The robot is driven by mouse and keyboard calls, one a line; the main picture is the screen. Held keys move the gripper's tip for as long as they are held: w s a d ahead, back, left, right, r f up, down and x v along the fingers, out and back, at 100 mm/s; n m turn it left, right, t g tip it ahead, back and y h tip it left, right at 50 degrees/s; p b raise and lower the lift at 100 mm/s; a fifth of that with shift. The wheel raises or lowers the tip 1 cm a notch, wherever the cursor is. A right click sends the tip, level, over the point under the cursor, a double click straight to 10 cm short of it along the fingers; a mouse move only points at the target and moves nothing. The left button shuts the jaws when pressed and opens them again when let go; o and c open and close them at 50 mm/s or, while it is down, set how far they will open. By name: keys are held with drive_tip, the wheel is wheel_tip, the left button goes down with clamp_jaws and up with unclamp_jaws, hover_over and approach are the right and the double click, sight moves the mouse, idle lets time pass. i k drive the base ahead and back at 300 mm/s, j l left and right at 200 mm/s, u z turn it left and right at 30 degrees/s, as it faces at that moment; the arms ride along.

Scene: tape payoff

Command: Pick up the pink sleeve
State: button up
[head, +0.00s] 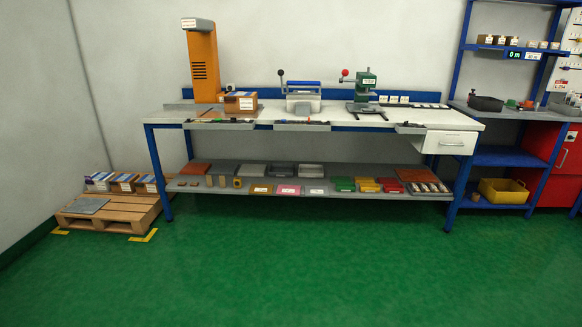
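A flat pink item with a pale label, which looks like the pink sleeve (288,190), lies on the lower shelf (310,195) of the long workbench. It is near the shelf's front edge, about the middle of its length. A yellow-orange flat item (262,188) lies to its left and a pale grey one (315,190) to its right, both with labels. Dark and pale trays stand behind it. My gripper is not in view, and nothing visible holds the pink item.
The bench top (340,115) overhangs the shelf. Blue legs stand at its ends. A wooden pallet (110,208) with boxes is at the left, a yellow bin (503,191) at the right. The green floor (300,270) in front is clear.

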sight(283, 190)
drive_tip(key=i, duration=2.25)
drive_tip(key=i+j+z, duration=0.1)
drive_tip(key=i, duration=1.05)
drive_tip(key=i+j, duration=0.1)
drive_tip(key=i, duration=1.05)
